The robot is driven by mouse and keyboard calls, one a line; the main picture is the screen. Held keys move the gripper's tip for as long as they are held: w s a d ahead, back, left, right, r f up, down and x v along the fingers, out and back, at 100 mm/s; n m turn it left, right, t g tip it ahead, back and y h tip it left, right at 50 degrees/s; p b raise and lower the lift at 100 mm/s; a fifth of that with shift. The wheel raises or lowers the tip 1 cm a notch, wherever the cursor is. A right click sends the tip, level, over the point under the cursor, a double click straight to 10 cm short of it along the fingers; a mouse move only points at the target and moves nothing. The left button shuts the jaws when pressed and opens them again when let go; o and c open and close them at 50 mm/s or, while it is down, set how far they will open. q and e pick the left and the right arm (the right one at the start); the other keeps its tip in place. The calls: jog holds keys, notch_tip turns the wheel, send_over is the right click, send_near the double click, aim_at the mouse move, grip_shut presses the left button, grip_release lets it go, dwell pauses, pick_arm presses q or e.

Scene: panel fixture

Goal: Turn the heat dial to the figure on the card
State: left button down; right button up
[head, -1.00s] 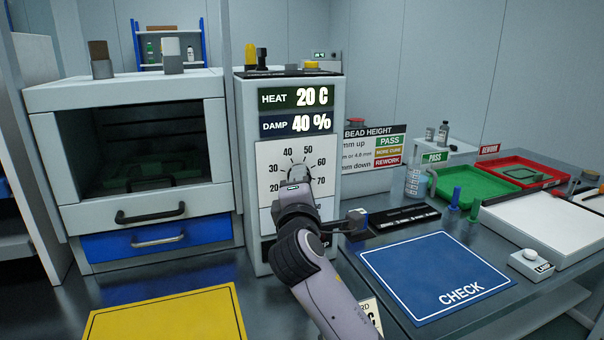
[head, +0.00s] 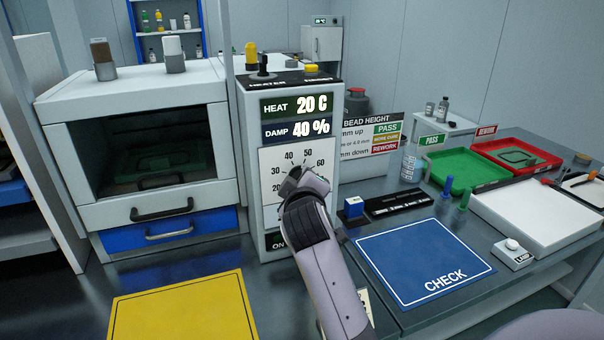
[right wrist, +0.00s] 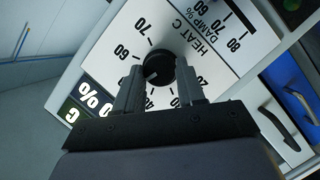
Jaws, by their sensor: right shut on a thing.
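The heat dial (right wrist: 160,68) is a round black knob on a white scale plate with printed figures. My right gripper (right wrist: 160,84) is shut on it, one finger on each side. In the head view my right gripper (head: 297,178) hides the dial and the lower scale. The display (head: 297,117) on the heater cabinet reads HEAT 20 C and DAMP 40 %. The card (head: 365,303) lies low behind my right arm, mostly hidden, so its figure cannot be read. My left gripper is not in view.
A glass-fronted oven (head: 145,150) with a blue drawer (head: 170,232) stands left of the cabinet. A yellow mat (head: 185,315) lies in front. A blue CHECK mat (head: 425,262), a small blue block (head: 354,208) and green and red trays are on the right.

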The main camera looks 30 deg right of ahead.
jog(key=shift+m+y+p, duration=0.35)
jog(key=shift+m+y, duration=0.05)
jog(key=shift+m, duration=0.1)
dwell(0.3)
jog(key=o, duration=1)
jog(key=shift+d, duration=0.1)
jog(key=shift+o, duration=0.2)
